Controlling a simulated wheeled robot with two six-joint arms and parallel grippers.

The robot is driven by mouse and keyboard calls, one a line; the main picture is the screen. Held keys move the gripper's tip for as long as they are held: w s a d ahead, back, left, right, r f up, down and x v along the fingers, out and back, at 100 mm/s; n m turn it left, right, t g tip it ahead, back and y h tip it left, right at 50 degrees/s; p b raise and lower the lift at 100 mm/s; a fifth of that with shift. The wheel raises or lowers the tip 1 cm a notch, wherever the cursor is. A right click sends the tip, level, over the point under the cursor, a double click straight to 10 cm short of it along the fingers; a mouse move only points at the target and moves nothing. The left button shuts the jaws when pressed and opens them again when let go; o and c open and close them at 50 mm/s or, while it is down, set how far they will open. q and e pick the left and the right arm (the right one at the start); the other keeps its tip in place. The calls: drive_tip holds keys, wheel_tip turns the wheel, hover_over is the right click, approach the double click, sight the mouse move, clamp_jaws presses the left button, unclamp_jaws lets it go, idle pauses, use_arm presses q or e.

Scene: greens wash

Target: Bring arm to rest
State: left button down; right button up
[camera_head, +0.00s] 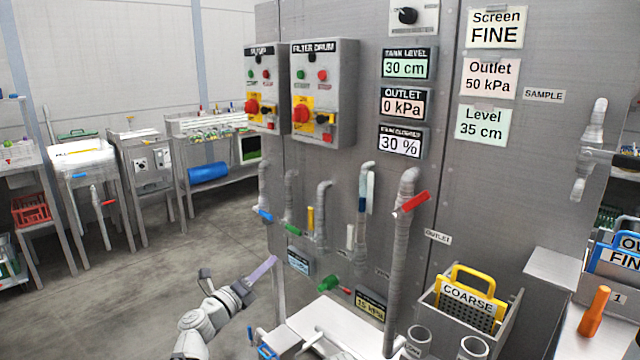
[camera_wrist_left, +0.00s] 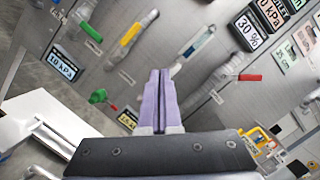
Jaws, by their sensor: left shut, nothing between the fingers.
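My left gripper (camera_head: 262,270) reaches in from the bottom of the head view, low in front of the grey panel wall (camera_head: 380,200). Its purple fingers are together and hold nothing. In the left wrist view the shut fingers (camera_wrist_left: 160,98) point at the pipes and valve handles, apart from them as far as I can see. My right gripper is not clearly seen in the head view.
Two control boxes (camera_head: 325,92) with red knobs hang on the panel. A pipe with a red handle (camera_head: 411,201) stands right of my gripper. A yellow COARSE screen (camera_head: 468,297) sits in a grey holder. An orange-handled object (camera_head: 594,311) stands at right. Open floor (camera_head: 130,300) lies left.

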use_arm(q)
drive_tip(key=s+d+f+m+g+y, duration=0.1)
drive_tip(key=s+d+f+m+g, duration=0.4)
drive_tip(key=f+m, duration=0.45)
drive_tip(key=s+d+f+m+g+y, duration=0.15)
drive_tip(key=s+f+m+g, duration=0.45)
drive_tip(key=m, duration=0.7)
drive_tip(key=s+a+f+m+g+y, duration=0.4)
drive_tip(key=s+a+f+m+y, duration=0.55)
drive_tip(key=m, duration=0.65)
drive_tip(key=s+d+r+m+p, duration=0.2)
drive_tip(key=s+d+r+p, duration=0.2)
drive_tip(key=r+p, duration=0.7)
drive_tip(key=s+d+r+m+g+p, duration=0.1)
drive_tip(key=s+d+r+p, duration=0.3)
drive_tip(key=r+p, duration=0.7)
drive_tip(key=shift+d+r+m+g+p, duration=0.15)
drive_tip(key=shift+d+m+g+p, duration=0.2)
drive_tip(key=shift+d+m, duration=0.55)
